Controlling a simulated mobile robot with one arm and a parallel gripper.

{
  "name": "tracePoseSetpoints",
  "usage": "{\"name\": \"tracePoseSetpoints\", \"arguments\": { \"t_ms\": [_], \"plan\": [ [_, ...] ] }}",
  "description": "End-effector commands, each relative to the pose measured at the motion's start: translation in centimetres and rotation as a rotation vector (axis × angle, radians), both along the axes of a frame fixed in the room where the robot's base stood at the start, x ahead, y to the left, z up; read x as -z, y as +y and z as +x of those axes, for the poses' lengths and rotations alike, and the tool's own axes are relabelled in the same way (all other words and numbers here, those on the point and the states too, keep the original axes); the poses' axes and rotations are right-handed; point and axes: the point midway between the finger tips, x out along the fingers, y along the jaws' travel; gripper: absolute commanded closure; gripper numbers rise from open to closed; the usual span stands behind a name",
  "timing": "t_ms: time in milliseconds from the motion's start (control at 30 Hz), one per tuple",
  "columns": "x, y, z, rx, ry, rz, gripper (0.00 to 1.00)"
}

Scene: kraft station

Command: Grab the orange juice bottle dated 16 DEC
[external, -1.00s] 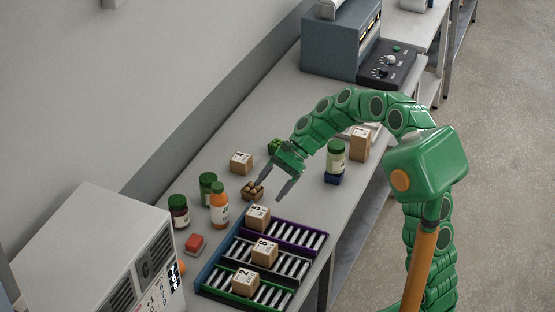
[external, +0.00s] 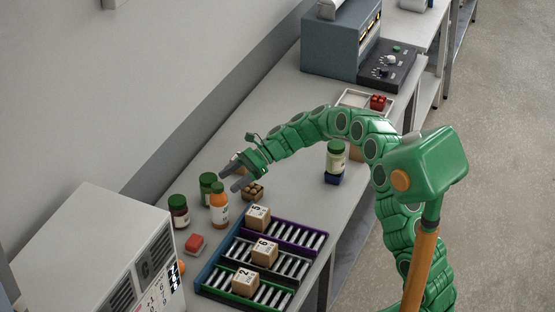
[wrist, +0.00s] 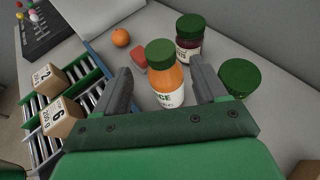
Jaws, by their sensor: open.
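The orange juice bottle (external: 219,207) stands upright on the bench, with orange contents, a green cap and a white label. It also shows in the wrist view (wrist: 170,88), between my two fingers and beyond them. Part of "CE" is readable on its label; no date can be read. My gripper (external: 227,180) is open and empty, just above and to the right of the bottle, apart from it. Its spread fingers show in the wrist view (wrist: 160,76).
A dark red jar (external: 179,212) and a green-lidded jar (external: 206,183) stand close by the bottle. A red block (external: 195,244) lies in front. A roller rack (external: 245,257) holds numbered boxes.

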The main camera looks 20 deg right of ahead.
Motion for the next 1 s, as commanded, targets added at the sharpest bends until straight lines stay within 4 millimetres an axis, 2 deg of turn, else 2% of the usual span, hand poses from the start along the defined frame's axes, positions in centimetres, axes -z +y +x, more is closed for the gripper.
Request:
{"name": "tracePoseSetpoints", "arguments": {
  "t_ms": [367, 700, 967, 1000],
  "plan": [
    [1.0, 2.8, -0.5, -0.005, 0.001, -0.001, 0.29],
    [2.3, 6.6, -0.9, -0.003, 0.001, -0.002, 0.29],
    [2.4, 7.0, -1.0, -0.002, 0.0, -0.001, 0.29],
    [2.4, 7.0, -1.0, -0.002, 0.0, -0.001, 0.32]
  ]
}}
